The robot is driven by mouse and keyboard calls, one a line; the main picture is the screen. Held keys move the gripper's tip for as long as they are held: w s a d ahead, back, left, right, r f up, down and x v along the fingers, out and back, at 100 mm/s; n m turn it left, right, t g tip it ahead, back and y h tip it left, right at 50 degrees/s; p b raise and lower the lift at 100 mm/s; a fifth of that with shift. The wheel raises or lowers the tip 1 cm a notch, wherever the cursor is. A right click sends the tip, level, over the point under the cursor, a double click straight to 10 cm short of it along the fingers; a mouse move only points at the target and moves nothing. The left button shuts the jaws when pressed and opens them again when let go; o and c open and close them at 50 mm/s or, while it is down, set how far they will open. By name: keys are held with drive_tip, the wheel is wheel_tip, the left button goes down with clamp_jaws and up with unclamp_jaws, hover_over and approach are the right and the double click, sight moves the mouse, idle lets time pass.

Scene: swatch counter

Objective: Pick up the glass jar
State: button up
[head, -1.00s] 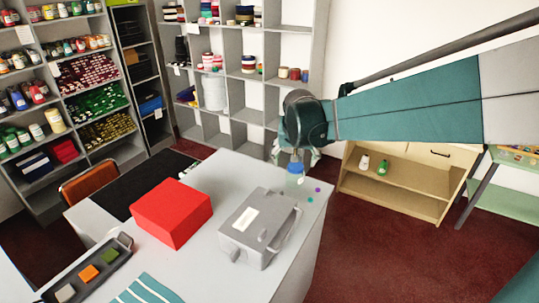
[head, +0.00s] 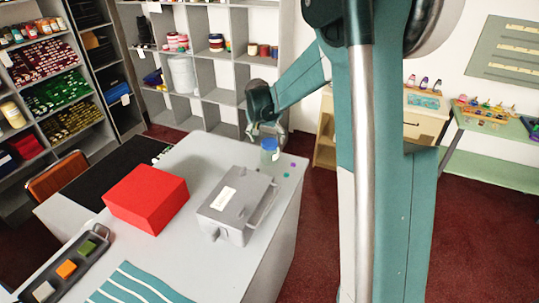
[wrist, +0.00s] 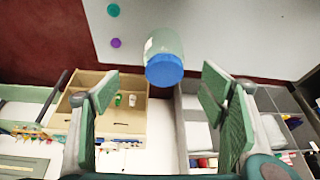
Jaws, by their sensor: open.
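The glass jar (head: 269,152) stands near the far right corner of the grey counter, its clear body topped by a blue lid. In the wrist view the jar (wrist: 164,50) shows its blue lid toward me, with a pale label on its side. My gripper (head: 266,130) is just above the jar in the head view. In the wrist view my gripper (wrist: 160,88) is open, with a green-padded finger on each side and nothing between the pads. The jar lies beyond the fingertips, roughly centred between them.
On the counter (head: 205,265), a grey lidded box (head: 237,203) with a handle stands close to the jar. A red box (head: 146,199) is farther left. Flat purple and teal dots (head: 289,169) lie beside the jar. Shelves (head: 215,105) stand behind.

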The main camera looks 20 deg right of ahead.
sight(270, 142)
drive_tip(key=shift+m+g, duration=0.3)
drive_tip(key=shift+m, duration=0.3)
drive_tip(key=w+d+f, duration=0.1)
drive_tip(key=f, duration=0.1)
drive_tip(key=w+f, duration=0.2)
drive_tip(key=w+d+f, duration=0.1)
drive_tip(key=w+f, duration=0.1)
drive_tip(key=f, duration=0.1)
drive_tip(key=shift+d, duration=0.3)
drive_tip(key=shift+f, duration=0.1)
drive_tip(key=shift+x, duration=1.25)
drive_tip(key=shift+d+f, duration=0.1)
drive_tip(key=shift+f, duration=0.05)
drive_tip(key=shift+x, duration=2.4)
drive_tip(key=shift+c, duration=0.3)
drive_tip(key=c, duration=1.1)
